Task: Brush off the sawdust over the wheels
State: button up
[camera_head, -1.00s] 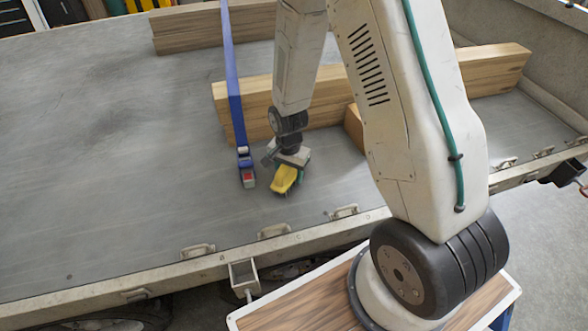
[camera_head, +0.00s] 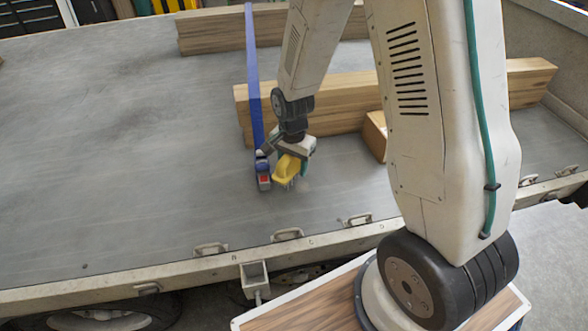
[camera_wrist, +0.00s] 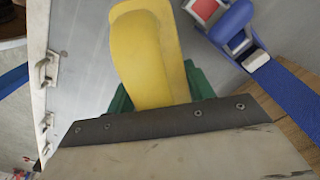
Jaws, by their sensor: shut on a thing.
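My gripper (camera_head: 292,154) is shut on a yellow-handled brush (camera_head: 287,168), low over the grey trailer bed (camera_head: 150,190) and just right of the strap's ratchet. In the wrist view the yellow handle (camera_wrist: 147,58) rises between green parts at the gripper's edge; the bristles are hidden there. Whether the brush touches the bed is hard to tell. A wheel (camera_head: 100,319) shows partly under the trailer's near edge at lower left. Faint darker patches mark the bed; I cannot clearly make out sawdust.
A blue strap (camera_head: 253,85) with a ratchet (camera_head: 263,172) crosses a long wooden beam (camera_head: 345,97). Another beam (camera_head: 212,35) lies farther back, and a short wooden block (camera_head: 375,136) stands to the right. Metal loops (camera_head: 287,234) line the near rail. The bed's left is clear.

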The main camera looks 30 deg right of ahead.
jog(key=shift+r, duration=1.05)
